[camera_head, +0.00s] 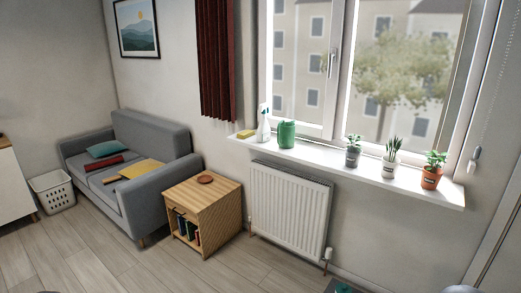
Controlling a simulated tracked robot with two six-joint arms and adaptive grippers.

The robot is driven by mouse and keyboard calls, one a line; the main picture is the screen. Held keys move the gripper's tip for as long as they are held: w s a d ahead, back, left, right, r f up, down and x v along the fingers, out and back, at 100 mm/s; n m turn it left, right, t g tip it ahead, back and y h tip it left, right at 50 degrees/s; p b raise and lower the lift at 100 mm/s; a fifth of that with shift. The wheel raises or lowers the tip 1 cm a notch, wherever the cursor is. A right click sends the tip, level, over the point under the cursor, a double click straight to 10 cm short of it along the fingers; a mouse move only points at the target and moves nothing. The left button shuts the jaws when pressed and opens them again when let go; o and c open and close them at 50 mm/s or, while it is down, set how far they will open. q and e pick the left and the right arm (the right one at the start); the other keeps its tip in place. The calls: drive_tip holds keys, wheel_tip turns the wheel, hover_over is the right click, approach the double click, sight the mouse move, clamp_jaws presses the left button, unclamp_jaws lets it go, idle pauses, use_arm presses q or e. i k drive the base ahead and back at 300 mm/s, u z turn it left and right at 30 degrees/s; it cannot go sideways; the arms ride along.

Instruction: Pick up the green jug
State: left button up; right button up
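The green jug (287,134) stands upright on the white windowsill (330,164), in front of the window frame. A white spray bottle (264,124) stands just to its left, and a yellow sponge (246,134) lies further left on the sill. Neither of my grippers shows in the head view, so no gripper is seen near the jug.
Several potted plants, one in an orange pot (431,177), line the sill to the right. A white radiator (289,212) is below. A wooden side table (203,190) and a grey sofa (165,140) stand left. The floor (190,268) in front is mostly clear.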

sight(285, 130)
drive_tip(key=z, duration=0.05)
drive_tip(key=i, duration=2.85)
drive_tip(key=z, duration=0.1)
